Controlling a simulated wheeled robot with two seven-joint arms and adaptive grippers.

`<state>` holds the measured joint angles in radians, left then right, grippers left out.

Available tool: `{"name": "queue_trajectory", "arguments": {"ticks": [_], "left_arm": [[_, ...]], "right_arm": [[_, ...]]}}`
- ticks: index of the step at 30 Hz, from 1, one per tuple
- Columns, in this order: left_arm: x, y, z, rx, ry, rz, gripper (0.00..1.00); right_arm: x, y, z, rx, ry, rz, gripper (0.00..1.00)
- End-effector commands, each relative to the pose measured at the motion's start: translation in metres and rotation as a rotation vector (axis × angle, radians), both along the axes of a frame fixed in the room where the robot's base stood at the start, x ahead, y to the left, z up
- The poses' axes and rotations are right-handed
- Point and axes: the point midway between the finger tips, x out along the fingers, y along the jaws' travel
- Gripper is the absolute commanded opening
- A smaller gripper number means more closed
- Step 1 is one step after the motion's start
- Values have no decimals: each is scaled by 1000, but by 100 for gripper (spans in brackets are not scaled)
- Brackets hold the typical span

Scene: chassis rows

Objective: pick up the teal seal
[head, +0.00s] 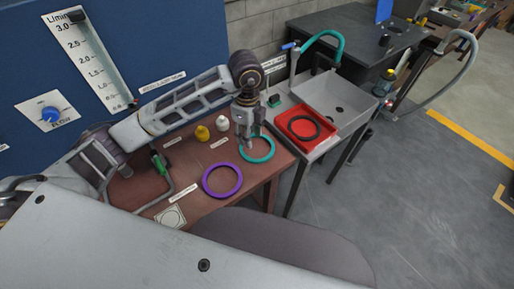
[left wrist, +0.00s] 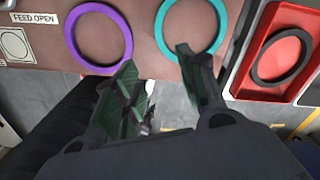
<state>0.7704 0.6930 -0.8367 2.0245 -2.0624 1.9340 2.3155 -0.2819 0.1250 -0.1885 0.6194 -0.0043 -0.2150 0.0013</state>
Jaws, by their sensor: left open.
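The teal seal (head: 270,151) is a ring lying flat on the brown table, near its right edge. My left gripper (head: 246,143) is over the seal's left side in the head view. In the left wrist view the teal seal (left wrist: 219,27) lies at the top, just beyond the fingertips. My left gripper also shows there (left wrist: 156,58), open and empty, with its right fingertip overlapping the seal's lower rim. I cannot tell whether they touch. My right gripper is not in view.
A purple ring (head: 206,191) lies on the table (head: 190,208) left of the seal. A red tray (head: 278,118) with a black ring (head: 318,127) stands to the right beside a sink (head: 345,91). Yellow (head: 202,133) and white (head: 222,124) pieces stand behind.

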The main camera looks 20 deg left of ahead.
Motion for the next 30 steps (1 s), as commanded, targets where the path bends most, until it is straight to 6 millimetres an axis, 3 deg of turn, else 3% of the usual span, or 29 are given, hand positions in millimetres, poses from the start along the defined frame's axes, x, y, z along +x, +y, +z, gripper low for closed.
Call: {"name": "queue_trajectory", "arguments": {"ticks": [18, 30], "left_arm": [[0, 1, -71, 1, 3, 0, 41], [1, 1, -84, 0, 0, -1, 41]], "right_arm": [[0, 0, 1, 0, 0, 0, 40], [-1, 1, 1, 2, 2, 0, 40]]}}
